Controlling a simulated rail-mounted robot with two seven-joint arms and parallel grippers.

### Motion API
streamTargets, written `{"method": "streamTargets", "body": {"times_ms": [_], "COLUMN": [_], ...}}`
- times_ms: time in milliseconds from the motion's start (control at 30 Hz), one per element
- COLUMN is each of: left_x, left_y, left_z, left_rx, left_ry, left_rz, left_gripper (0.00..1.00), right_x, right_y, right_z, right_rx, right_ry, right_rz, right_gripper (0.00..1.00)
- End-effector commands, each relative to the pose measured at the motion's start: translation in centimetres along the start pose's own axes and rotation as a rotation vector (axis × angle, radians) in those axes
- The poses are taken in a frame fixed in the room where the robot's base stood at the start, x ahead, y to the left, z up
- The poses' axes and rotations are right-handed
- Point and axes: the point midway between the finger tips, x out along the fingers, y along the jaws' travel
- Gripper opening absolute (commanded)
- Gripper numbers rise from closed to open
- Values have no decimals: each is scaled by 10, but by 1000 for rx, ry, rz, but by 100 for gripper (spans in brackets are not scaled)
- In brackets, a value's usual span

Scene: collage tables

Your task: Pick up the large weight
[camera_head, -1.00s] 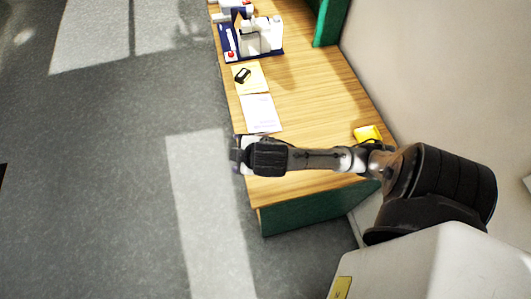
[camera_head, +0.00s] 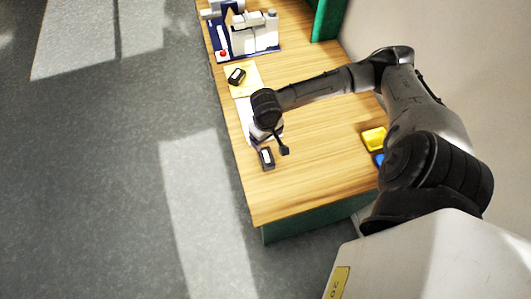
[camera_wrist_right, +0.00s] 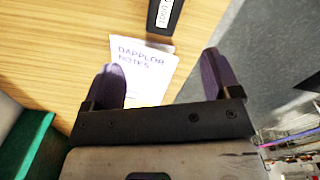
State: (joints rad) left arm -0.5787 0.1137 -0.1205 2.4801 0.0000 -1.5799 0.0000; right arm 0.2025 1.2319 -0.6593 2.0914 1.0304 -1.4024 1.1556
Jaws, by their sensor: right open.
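A black block with a white printed label (camera_wrist_right: 165,14) lies on the table, beyond my fingertips in the right wrist view. It also appears as a small dark block (camera_head: 267,158) just below my gripper in the head view. I cannot tell for certain that it is the large weight. My right gripper (camera_wrist_right: 160,64) is open and empty, its two dark fingers spread over the white notes paper (camera_wrist_right: 142,72). In the head view the gripper (camera_head: 272,140) is over the table near its left edge, partly hidden by its own wrist. My left gripper is out of view.
A second black object (camera_head: 237,76) lies on a yellow sheet (camera_head: 250,88) farther back. White equipment on a blue base (camera_head: 240,50) stands at the far end. A yellow tray (camera_head: 373,138) and a blue one (camera_head: 378,158) are at right. The near tabletop (camera_head: 310,180) is clear.

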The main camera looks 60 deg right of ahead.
Motion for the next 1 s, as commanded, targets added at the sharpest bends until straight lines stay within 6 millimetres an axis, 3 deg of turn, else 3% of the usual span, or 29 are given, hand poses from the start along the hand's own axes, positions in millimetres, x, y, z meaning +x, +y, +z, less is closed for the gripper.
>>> {"method": "streamTargets", "body": {"times_ms": [100,300,467,800,1000], "left_x": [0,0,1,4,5], "left_y": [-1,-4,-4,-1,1], "left_z": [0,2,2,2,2], "left_rx": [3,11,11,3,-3], "left_ry": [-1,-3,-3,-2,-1], "left_rz": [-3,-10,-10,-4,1], "left_gripper": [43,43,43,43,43], "right_x": [0,1,17,71,85], "right_y": [-5,-6,-6,-8,-8], "right_z": [4,3,3,4,4], "right_rx": [186,361,401,400,398], "right_ry": [-21,-19,-21,-20,-19], "right_rz": [-24,-30,-29,-28,-28], "right_gripper": [83,83,83,83,83]}}
